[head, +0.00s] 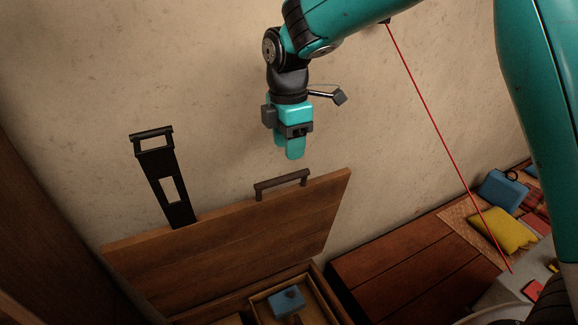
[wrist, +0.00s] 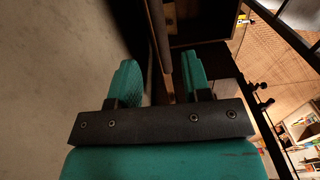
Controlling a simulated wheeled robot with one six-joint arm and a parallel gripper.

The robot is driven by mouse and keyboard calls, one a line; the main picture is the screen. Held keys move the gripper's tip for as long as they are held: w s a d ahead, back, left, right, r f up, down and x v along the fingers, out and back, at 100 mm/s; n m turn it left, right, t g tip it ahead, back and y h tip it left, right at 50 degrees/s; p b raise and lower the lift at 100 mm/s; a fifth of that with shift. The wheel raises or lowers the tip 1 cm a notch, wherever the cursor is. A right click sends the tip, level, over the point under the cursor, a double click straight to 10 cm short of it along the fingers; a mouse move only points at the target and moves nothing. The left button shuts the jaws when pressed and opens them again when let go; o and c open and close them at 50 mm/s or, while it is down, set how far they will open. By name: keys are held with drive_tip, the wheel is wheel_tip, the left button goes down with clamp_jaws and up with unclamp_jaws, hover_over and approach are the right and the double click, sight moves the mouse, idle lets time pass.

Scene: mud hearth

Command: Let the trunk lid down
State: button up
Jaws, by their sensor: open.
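The wooden trunk lid (head: 230,235) stands raised near the mud wall, its broad plank face toward the head camera. A dark bar handle (head: 282,184) sits on its top edge. My gripper (head: 292,155) hangs pointing down above the handle, apart from it in the head view. In the wrist view my gripper (wrist: 158,75) has its two teal fingers spread with a gap. A narrow brown edge, seemingly of the lid (wrist: 158,40), shows beyond and between the fingers. Nothing is clearly held. The open trunk below shows only in part.
A black slotted bracket with a crossbar (head: 165,185) stands up at the lid's left. A wooden tray (head: 325,300) with a blue item (head: 287,301) lies in the trunk. A wooden surface (head: 420,262) and cushions, one yellow (head: 503,232), are at right.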

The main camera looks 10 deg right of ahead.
wheel_tip(320, 180, down, 7)
drive_tip(key=shift+s+f+p, duration=0.1)
drive_tip(key=shift+p, duration=0.6)
clamp_jaws()
